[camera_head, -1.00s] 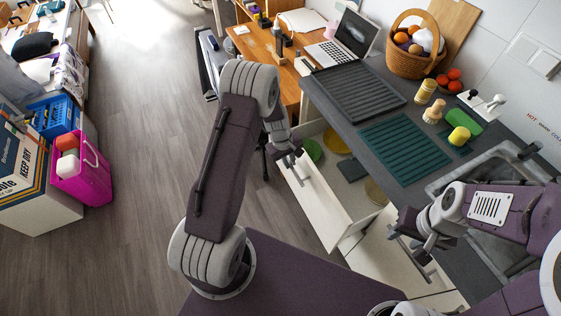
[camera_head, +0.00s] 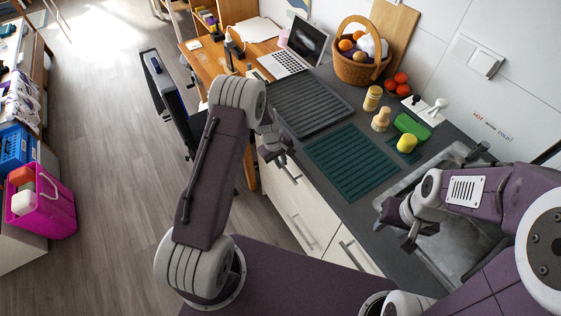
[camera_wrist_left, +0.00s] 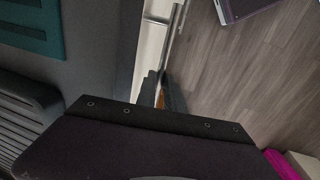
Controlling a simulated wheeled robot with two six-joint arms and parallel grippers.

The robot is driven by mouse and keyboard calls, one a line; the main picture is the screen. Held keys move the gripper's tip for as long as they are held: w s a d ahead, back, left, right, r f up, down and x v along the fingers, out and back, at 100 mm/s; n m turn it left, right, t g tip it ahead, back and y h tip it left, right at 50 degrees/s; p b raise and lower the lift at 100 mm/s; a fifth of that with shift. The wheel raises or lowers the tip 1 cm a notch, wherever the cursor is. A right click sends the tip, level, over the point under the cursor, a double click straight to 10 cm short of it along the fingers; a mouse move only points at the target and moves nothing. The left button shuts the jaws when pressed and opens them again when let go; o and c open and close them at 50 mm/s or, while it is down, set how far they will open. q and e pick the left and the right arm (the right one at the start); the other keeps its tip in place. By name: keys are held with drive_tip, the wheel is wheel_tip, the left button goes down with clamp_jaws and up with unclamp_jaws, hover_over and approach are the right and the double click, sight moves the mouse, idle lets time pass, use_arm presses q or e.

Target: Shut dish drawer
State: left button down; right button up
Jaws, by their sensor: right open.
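The dish drawer (camera_head: 305,205) has a white front below the counter edge in the head view. The front lies close along the cabinet line and no drawer inside shows. Whether a small gap is left under the counter edge cannot be told. My left gripper (camera_head: 284,158) is beside the upper part of the drawer front, at the counter's edge; it hides part of the front. In the left wrist view its dark fingers (camera_wrist_left: 166,92) are near the white front and a metal handle (camera_wrist_left: 158,20). My right gripper (camera_head: 411,236) is open and empty near the counter edge by the sink.
The dark counter (camera_head: 374,218) holds a green mat (camera_head: 352,163), a black drying tray (camera_head: 308,102) and a basket (camera_head: 357,68). A sink (camera_head: 445,235) is at right. A desk with a laptop (camera_head: 303,48) stands behind. Wooden floor (camera_head: 105,170) is free at left.

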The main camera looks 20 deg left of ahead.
use_arm(q)
drive_tip(key=c, duration=1.6)
unclamp_jaws()
drive_tip(key=shift+s+a, duration=0.1)
wheel_tip(320, 180, up, 9)
drive_tip(key=s+a, duration=0.1)
drive_tip(key=shift+s+a, duration=0.15)
drive_tip(key=shift+s, duration=0.1)
